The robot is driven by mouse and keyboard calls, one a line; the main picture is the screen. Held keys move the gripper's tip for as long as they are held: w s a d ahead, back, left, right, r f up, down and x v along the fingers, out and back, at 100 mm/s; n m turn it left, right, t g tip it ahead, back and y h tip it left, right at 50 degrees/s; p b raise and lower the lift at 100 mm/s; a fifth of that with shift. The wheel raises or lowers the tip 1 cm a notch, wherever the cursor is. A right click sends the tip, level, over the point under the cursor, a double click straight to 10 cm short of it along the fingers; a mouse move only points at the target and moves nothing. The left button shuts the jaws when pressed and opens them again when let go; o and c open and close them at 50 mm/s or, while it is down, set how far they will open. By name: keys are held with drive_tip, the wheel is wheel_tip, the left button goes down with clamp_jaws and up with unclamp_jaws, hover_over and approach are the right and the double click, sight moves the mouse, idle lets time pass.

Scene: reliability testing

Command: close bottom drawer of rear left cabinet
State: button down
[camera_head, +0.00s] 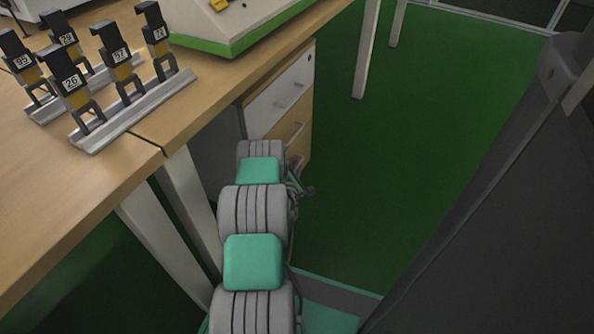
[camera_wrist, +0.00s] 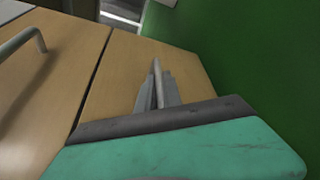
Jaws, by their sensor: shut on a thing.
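The cabinet (camera_head: 284,104) stands under the table in the head view, with a white upper drawer and wooden drawers below. Its lowest part is hidden behind my arm. In the wrist view, the bottom drawer front (camera_wrist: 190,62) is a wooden panel beside the middle drawer front (camera_wrist: 55,80), with a thin dark gap between them. I cannot tell how far the bottom drawer stands out. My gripper (camera_wrist: 158,92) is at the bottom drawer front, its fingers shut on that drawer's slim grey handle (camera_wrist: 157,72). The gripper is hidden in the head view.
The middle drawer's handle (camera_wrist: 22,42) stands out at the left in the wrist view. The wooden table (camera_head: 120,185) and its pale legs (camera_head: 185,215) are left of my arm. Green floor (camera_head: 400,150) lies open to the right, with a dark grey panel (camera_head: 500,200) beyond.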

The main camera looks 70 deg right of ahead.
drive_tip(key=shift+w+d+r, duration=0.1)
drive_tip(key=shift+w, duration=0.15)
drive_tip(key=shift+w, duration=0.1)
drive_tip(key=c, duration=1.8)
unclamp_jaws()
drive_tip(key=shift+w, duration=0.1)
drive_tip(key=shift+p+v, duration=1.35)
drive_tip(key=shift+v, duration=2.6)
